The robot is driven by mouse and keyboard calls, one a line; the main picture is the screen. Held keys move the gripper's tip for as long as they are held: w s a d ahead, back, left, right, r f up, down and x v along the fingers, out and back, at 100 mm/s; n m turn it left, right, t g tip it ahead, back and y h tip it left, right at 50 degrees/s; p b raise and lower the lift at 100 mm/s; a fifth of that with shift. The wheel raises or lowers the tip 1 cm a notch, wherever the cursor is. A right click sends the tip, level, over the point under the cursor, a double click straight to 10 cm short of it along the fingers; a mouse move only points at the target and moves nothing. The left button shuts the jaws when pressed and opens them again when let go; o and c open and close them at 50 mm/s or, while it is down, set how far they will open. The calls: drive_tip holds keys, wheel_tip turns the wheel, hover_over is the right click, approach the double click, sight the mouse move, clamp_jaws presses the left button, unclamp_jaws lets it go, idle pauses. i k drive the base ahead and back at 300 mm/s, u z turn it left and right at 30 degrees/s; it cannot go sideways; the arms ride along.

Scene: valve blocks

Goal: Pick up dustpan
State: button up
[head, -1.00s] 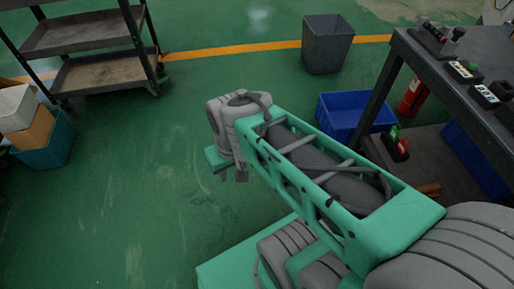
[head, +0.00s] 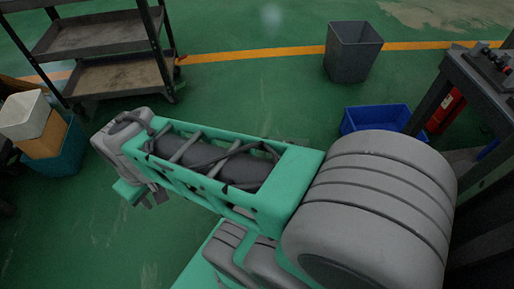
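I cannot make out a dustpan in the head view. My arm crosses the middle of the picture and hides part of the floor. My gripper (head: 154,199) is at the left end of the arm, pointing down above the green floor. Its two small dark fingertips show apart with a gap between them, and nothing is seen in them.
A grey shelf cart (head: 110,75) stands at the upper left, near stacked boxes (head: 45,135). A grey bin (head: 352,52) stands by the yellow line. A blue crate (head: 375,119), a red extinguisher (head: 446,110) and a dark workbench (head: 478,85) are at right.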

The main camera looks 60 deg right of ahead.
sight(305, 142)
drive_tip(key=u, duration=0.15)
drive_tip(key=i, duration=1.05)
drive_tip(key=z, duration=0.7)
drive_tip(key=i, duration=0.7)
drive_tip(key=z, duration=1.2)
drive_tip(key=i, duration=0.3)
drive_tip(key=z, duration=0.2)
